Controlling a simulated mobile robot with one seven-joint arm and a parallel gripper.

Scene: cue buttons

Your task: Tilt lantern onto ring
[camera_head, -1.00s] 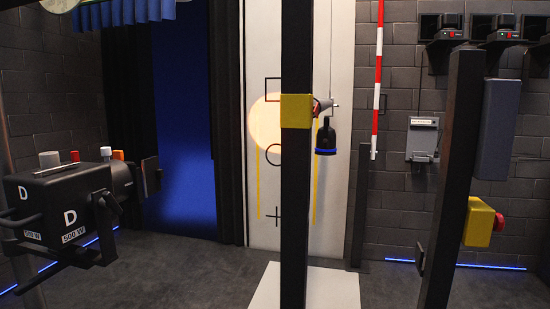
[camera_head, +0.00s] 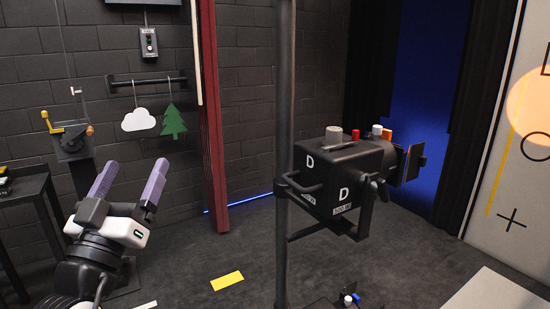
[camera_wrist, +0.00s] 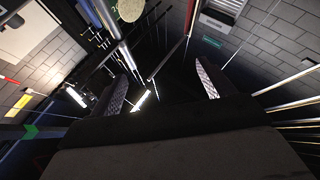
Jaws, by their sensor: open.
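The lantern (camera_head: 345,175), a black box marked D and 500 W, hangs in a yoke on a dark vertical pole right of centre in the head view. Its front faces right. The ring (camera_head: 537,147) is a black circle on the white panel, cut by the right edge. A warm light spot (camera_head: 530,108) lies on the panel, just above the ring, with its lower edge near it. My gripper (camera_head: 135,172), with two purple fingers, is at lower left, open and empty, well left of the lantern. In the wrist view its fingers (camera_wrist: 164,75) are spread with nothing between them.
The pole (camera_head: 285,120) stands between my gripper and the lantern. A dark red post (camera_head: 211,110) is by the brick wall. A winch with a yellow handle (camera_head: 72,140) and a dark table (camera_head: 25,195) are at left. Yellow tape (camera_head: 227,281) marks the open floor.

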